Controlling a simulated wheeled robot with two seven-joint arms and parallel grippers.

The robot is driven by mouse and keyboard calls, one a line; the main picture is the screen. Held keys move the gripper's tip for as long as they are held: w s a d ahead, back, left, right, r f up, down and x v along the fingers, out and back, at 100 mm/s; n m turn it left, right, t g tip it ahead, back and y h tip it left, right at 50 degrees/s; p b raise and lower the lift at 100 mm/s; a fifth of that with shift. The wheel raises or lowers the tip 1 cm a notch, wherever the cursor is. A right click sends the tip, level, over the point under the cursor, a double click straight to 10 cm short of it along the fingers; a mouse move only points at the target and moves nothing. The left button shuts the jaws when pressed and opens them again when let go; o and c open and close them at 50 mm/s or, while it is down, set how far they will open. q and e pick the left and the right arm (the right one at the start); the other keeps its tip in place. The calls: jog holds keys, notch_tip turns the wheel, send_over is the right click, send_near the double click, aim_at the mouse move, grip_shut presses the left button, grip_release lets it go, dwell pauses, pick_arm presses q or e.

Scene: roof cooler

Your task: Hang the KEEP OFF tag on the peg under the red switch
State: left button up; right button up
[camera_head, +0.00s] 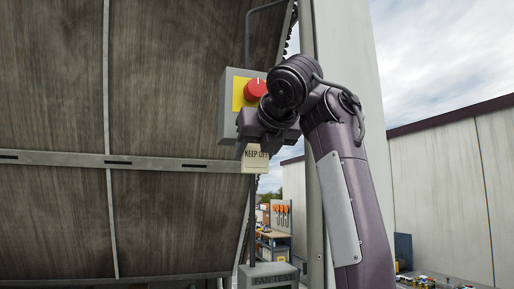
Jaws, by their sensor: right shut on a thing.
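The KEEP OFF tag (256,163) is a small cream card with dark lettering. It hangs upright just below my right gripper (257,143), which is shut on its upper part. The red switch (255,89) is a round red knob on a yellow plate, on a grey box (228,105) above the gripper. My right gripper and wrist cover the lower right of the box. The peg is hidden, so I cannot tell whether the tag touches it. My left gripper is not in view.
A brown slatted panel (170,80) with a metal rail (60,158) fills the left. A pale post (349,60) stands behind my right arm. A grey FAN TEST box (268,275) is low in the middle. A workbench (272,234) with tools stands beyond.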

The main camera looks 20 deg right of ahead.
jog(key=shift+f, duration=0.1)
dwell(0.5)
jog(key=o, duration=1.1)
jog(key=shift+c, duration=0.2)
jog(key=shift+s+b, duration=0.55)
jog(key=b+v, duration=0.2)
jog(key=v, duration=0.5)
jog(key=shift+b, duration=0.3)
jog(key=shift+w, duration=0.3)
jog(key=shift+s, duration=0.15)
